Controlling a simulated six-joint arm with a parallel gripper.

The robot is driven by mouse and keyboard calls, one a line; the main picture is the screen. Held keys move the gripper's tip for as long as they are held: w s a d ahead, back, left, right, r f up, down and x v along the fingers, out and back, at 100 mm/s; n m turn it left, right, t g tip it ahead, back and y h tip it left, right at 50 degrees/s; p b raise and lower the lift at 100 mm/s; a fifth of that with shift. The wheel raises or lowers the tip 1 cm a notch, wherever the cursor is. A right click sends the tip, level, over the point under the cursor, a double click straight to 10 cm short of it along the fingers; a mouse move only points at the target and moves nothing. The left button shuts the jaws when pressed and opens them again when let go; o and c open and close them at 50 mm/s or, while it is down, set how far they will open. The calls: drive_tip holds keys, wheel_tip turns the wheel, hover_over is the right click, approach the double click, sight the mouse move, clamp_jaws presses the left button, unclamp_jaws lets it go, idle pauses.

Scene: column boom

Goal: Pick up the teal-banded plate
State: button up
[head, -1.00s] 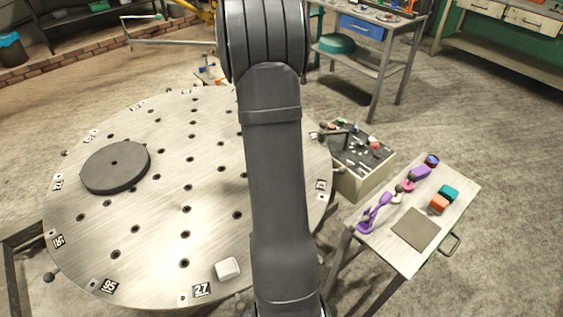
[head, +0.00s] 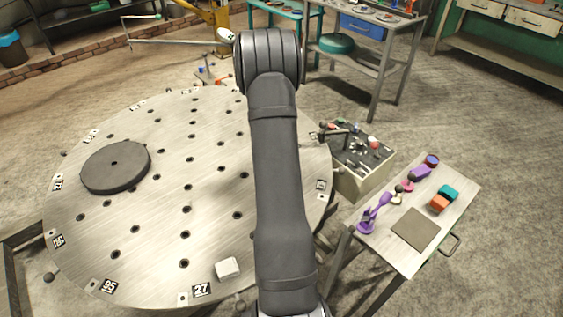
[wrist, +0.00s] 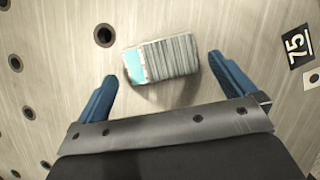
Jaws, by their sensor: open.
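The teal-banded plate (wrist: 172,58) shows in the wrist view as a small grey, ribbed block with a teal band at its left end. It lies on the metal table top, slightly tilted in the picture. My gripper (wrist: 162,70) is open, with one blue finger to the lower left of the plate and the other at its right. The plate appears between and just beyond the fingertips, not gripped. I cannot make out the plate or the gripper in the head view, where my arm covers part of the table.
The round perforated table (head: 150,235) carries a dark disc (head: 116,166) at left and a pale block (head: 228,268) near the front edge. A side bench (head: 440,215) with small coloured items and a box of parts (head: 360,180) stand at right.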

drive_tip(key=shift+x, duration=0.9)
drive_tip(key=shift+r, duration=0.1)
drive_tip(key=c, duration=1.3)
